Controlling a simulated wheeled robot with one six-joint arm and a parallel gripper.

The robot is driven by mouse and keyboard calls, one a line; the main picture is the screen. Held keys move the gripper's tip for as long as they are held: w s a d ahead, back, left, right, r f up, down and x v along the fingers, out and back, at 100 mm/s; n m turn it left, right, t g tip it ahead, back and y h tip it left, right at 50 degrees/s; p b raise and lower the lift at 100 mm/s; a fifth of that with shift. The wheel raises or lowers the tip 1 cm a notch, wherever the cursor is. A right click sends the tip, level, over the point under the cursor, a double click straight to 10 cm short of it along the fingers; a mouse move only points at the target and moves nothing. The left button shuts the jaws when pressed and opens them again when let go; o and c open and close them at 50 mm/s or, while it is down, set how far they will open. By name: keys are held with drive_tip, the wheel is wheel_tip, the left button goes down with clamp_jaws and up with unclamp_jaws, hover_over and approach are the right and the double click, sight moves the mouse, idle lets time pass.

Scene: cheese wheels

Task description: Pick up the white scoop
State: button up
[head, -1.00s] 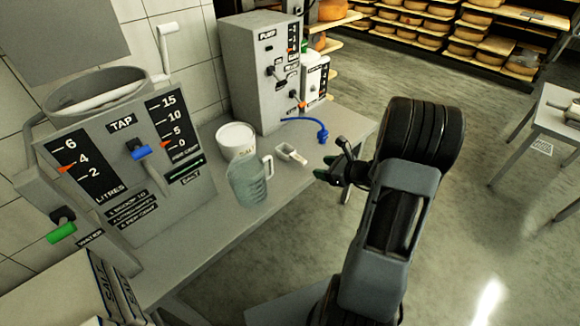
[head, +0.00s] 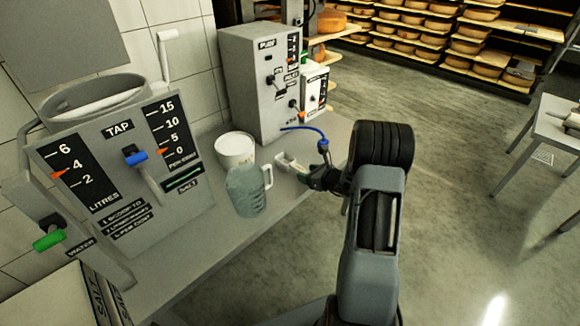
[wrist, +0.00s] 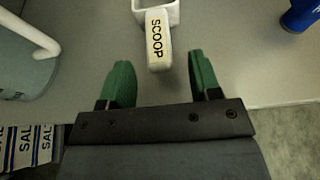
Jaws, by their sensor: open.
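The white scoop (head: 290,160) lies on the grey bench, to the right of the clear jug. In the wrist view its handle (wrist: 158,47), lettered SCOOP, points toward my gripper, and part of its bowl is cut off at the top edge. My gripper (wrist: 161,75) has two green fingers spread apart, one on each side of the handle's near end. Nothing is between them near the base. In the head view my gripper (head: 308,178) is at the bench's right edge, close to the scoop.
A clear jug (head: 245,190) stands left of the scoop, with a white tub (head: 234,148) behind it. A blue hose end (head: 322,145) lies behind my gripper and shows top right in the wrist view (wrist: 301,15). The grey pump cabinet (head: 262,85) stands at the back.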

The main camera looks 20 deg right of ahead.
sight(292, 167)
drive_tip(key=shift+x, duration=1.45)
drive_tip(key=shift+c, duration=0.4)
drive_tip(key=c, duration=0.9)
